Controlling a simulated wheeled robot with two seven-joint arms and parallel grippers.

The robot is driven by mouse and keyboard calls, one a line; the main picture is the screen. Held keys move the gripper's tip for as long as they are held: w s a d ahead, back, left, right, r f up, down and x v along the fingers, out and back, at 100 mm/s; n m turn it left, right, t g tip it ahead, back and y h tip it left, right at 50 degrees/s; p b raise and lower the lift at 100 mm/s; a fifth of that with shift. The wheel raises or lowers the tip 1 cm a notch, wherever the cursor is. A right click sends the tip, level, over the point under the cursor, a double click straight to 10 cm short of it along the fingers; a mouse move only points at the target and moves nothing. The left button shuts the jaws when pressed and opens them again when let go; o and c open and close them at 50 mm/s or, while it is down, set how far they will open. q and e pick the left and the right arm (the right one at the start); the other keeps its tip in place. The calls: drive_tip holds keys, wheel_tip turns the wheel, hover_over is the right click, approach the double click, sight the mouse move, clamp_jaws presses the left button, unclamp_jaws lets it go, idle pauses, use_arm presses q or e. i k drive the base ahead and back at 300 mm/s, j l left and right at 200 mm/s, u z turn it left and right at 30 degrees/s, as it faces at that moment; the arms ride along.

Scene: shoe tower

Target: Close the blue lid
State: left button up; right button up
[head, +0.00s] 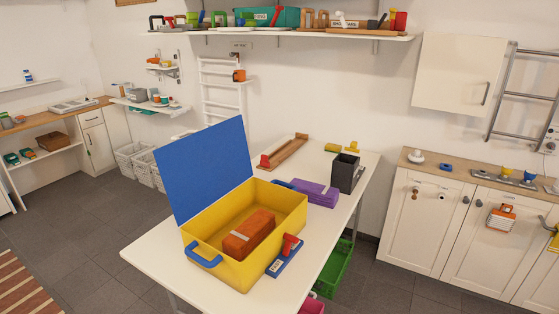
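The blue lid (205,168) stands open and upright along the left long side of the yellow box (235,276). The box sits on the white table and has a blue handle (202,256) on its near left end. An orange-brown block with a pale band (249,234) lies inside the box, below the rim. Neither of my grippers shows in the head view.
On the white table (157,254), a blue piece with a red handle (286,256) lies against the box's right side. Purple folded items (316,194), a dark open holder (347,173) and a wooden tray (285,153) stand behind. The table's left front corner is clear.

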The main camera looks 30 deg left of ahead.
sight(197, 169)
drive_tip(key=j+z, duration=0.3)
drive_tip(key=j, duration=0.3)
drive_tip(key=j+z, duration=0.25)
drive_tip(key=j, duration=0.35)
drive_tip(key=k+j+z, duration=0.1)
drive_tip(key=j+z, duration=0.2)
drive_tip(key=j, duration=0.25)
drive_tip(key=k+j, duration=0.1)
drive_tip(key=j, duration=0.4)
drive_tip(key=k+j, duration=0.1)
drive_tip(key=j, duration=0.35)
drive_tip(key=k+j, duration=0.1)
drive_tip(key=j, duration=0.4)
drive_tip(key=k+j, duration=0.1)
drive_tip(key=j, duration=0.4)
drive_tip(key=k+j, duration=0.1)
drive_tip(key=j, duration=0.85)
drive_tip(key=k+j, duration=0.15)
drive_tip(key=j, duration=0.35)
